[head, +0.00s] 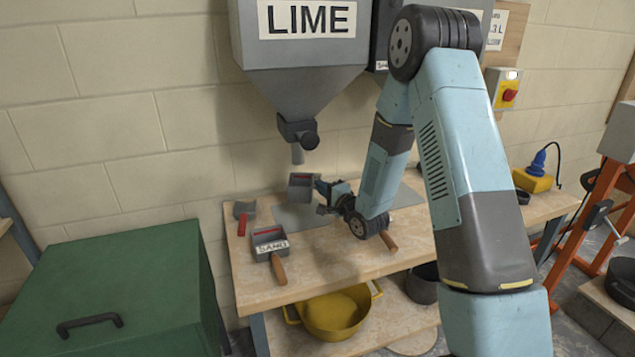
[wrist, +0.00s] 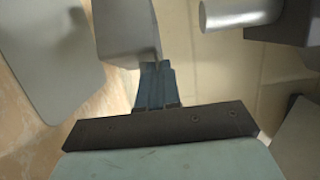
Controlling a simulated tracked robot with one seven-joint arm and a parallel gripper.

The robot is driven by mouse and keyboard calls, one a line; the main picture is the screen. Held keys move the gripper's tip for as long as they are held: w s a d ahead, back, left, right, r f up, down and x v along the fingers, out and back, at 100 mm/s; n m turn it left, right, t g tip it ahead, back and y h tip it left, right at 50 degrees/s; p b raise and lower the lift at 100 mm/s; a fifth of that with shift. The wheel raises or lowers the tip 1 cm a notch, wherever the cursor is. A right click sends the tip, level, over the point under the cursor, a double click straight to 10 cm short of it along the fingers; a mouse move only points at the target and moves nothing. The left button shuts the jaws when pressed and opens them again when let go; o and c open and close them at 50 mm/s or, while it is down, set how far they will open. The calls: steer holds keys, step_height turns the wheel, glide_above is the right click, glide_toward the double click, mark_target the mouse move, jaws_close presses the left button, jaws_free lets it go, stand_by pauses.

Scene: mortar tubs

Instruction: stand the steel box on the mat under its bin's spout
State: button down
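The steel box (head: 301,187), grey with a red band inside, is just below the lime bin's spout (head: 297,132). My gripper (head: 321,189) reaches it from the right, its blue fingers close together on the box's wall. In the wrist view the box (wrist: 127,35) is at the fingertips (wrist: 156,68). The grey mat (head: 295,217) lies on the bench, showing in front of the box; it also seems to show in the wrist view (wrist: 45,45). I cannot tell whether the box's bottom touches the mat.
Another wooden handle (head: 389,241) lies under my wrist. A yellow tub (head: 333,314) is on the lower shelf.

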steer(key=shift+w+a+f, duration=0.1)
steer(key=shift+a+f, duration=0.1)
steer(key=shift+f, duration=0.05)
steer(key=shift+a+f, duration=0.1)
steer(key=shift+f, duration=3)
steer(key=shift+f, duration=0.5)
steer(key=c, duration=1.3)
jaws_free()
steer(key=shift+o, duration=0.2)
steer(key=shift+s, duration=0.2)
steer(key=v, duration=1.3)
steer(key=shift+s+d+f, duration=0.15)
steer(key=shift+d, duration=0.1)
